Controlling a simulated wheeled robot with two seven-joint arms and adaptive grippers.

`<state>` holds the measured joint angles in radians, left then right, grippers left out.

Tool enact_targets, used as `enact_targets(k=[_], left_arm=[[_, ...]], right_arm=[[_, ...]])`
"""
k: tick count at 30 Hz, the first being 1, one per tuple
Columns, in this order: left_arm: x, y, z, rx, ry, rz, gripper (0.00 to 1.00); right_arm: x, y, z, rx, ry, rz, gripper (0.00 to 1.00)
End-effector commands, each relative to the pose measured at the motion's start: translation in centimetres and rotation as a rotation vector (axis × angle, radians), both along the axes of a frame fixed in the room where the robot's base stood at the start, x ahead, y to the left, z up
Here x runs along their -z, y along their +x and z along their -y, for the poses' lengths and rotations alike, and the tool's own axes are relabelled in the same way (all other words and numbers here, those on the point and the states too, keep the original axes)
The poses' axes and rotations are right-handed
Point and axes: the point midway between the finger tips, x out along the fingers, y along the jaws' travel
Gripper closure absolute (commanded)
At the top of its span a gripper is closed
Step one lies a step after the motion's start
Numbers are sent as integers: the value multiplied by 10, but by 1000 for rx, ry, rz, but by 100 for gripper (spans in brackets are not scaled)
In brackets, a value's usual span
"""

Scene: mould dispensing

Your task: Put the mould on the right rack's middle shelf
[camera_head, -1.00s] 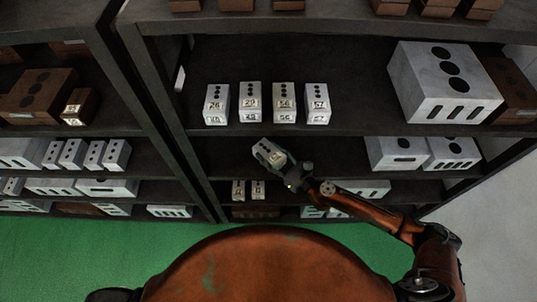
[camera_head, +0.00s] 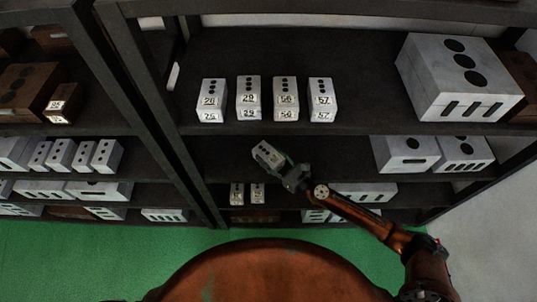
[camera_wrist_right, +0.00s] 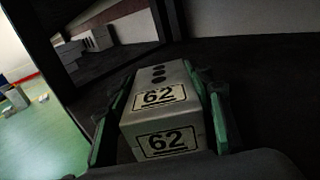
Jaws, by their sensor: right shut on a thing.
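The mould (camera_head: 267,155) is a small grey-white block with dark round holes on top. In the right wrist view the mould (camera_wrist_right: 161,112) shows two labels reading 62. My right gripper (camera_head: 284,168) is shut on it, with green fingers along both its sides. In the head view they are in front of the right rack (camera_head: 330,128), at the opening of the shelf (camera_head: 215,158) below the one with the numbered moulds. I cannot tell whether the mould touches that shelf. My left gripper is not in view.
Several numbered moulds (camera_head: 248,98) stand in a row on the shelf above. A large white block (camera_head: 458,80) stands at that shelf's right. Two white blocks (camera_head: 405,153) sit right of my gripper. Two small moulds (camera_head: 237,194) stand lower down. The shelf around the held mould looks clear.

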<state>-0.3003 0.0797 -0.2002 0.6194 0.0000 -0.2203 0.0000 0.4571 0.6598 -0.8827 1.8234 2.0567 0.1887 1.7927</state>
Motion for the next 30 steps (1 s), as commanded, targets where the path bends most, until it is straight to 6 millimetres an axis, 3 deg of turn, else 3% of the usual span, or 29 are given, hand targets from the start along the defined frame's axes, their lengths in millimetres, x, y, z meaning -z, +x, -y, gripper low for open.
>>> enact_targets(k=[8,9,15,26,30], left_arm=[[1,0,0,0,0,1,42],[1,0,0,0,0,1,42],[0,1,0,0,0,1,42],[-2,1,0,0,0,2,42],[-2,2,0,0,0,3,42]], right_arm=[[-1,1,-1,0,2,5,100],[2,0,0,-1,0,1,52],[1,0,0,0,-1,2,38],[-2,0,0,0,-1,3,35],[-1,-11,11,1,0,-1,35]])
